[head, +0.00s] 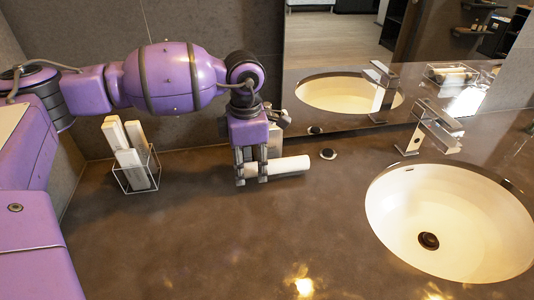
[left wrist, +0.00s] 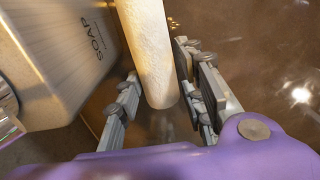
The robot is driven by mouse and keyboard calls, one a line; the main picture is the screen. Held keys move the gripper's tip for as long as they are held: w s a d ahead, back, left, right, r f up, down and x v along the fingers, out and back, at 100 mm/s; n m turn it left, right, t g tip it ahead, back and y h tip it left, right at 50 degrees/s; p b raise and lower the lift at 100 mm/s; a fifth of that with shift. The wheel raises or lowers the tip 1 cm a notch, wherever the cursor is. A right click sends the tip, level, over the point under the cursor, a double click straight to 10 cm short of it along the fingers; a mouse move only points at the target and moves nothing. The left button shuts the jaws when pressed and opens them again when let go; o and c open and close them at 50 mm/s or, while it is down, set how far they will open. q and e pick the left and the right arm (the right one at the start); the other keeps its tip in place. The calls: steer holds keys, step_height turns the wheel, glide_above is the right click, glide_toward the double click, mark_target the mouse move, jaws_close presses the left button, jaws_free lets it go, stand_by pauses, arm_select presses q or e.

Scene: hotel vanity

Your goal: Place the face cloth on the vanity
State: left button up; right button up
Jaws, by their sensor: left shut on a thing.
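The face cloth (head: 285,167) is a white roll lying roughly level at the vanity top (head: 230,235), left of the basin. My left gripper (head: 246,176) points down over the roll's left end and is shut on it. In the left wrist view the cloth (left wrist: 152,55) runs between the two fingers (left wrist: 160,95), close to the right one. I cannot tell whether the cloth touches the counter. My right gripper is in neither view.
A soap dispenser (left wrist: 70,55) stands close beside the cloth and gripper. A wire holder (head: 141,178) with white upright items stands left. A small dark round object (head: 328,154), a tap (head: 430,128) and a basin (head: 440,225) are right. The front counter is clear.

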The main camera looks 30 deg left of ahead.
arm_select(q)
steer(key=shift+w+a+f, duration=0.15)
steer(key=shift+a+f, duration=0.05)
steer(key=shift+f, duration=0.4)
steer(key=shift+f, duration=0.1)
steer(key=shift+f, duration=0.15)
steer(key=o, duration=1.1)
steer(key=shift+o, duration=0.2)
step_height(320, 180, up, 12)
steer(key=shift+r, duration=0.25)
